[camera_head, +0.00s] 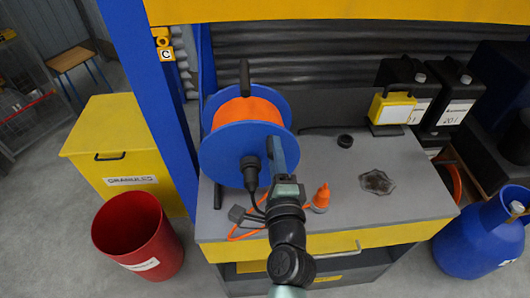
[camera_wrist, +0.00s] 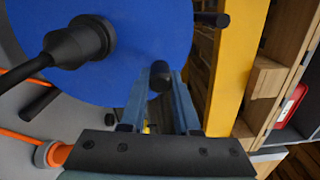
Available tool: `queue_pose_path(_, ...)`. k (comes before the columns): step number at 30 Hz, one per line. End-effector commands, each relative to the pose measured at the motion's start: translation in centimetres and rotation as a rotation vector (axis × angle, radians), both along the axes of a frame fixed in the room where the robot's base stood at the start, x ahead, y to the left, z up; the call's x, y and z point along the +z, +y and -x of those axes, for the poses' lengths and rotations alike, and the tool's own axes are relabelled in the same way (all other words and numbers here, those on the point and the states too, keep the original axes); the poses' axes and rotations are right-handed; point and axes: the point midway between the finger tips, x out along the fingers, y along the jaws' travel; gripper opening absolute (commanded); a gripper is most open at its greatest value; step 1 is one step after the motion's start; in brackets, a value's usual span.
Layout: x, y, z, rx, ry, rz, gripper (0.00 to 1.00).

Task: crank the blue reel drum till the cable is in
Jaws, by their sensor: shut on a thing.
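The blue reel drum (camera_head: 228,152) stands upright at the left of the grey bench, with orange cable (camera_head: 248,109) wound between its flanges. Its blue face also fills the upper left of the wrist view (camera_wrist: 130,30). A black fitting (camera_wrist: 78,42) sticks out from that face. My gripper (camera_head: 277,140) is at the right part of the near flange. In the wrist view its two fingers (camera_wrist: 162,78) are closed around a dark crank knob (camera_wrist: 159,82). A loose length of orange cable (camera_head: 238,236) lies on the bench below the drum.
An orange cone-shaped piece (camera_head: 321,198), a black cap (camera_head: 345,141) and a dark stain (camera_head: 377,182) are on the bench. A blue post (camera_head: 150,90) rises left of the drum.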

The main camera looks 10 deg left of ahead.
Motion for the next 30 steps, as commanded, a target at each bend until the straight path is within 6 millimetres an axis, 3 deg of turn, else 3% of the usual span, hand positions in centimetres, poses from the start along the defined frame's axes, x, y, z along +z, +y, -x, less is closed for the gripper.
queue_pose_path(12,-1.3,-1.5,-0.5,-0.001,0.062,-0.206,0.0)
queue_pose_path(30,-1.6,-1.7,-0.5,-0.002,0.073,-0.241,0.0)
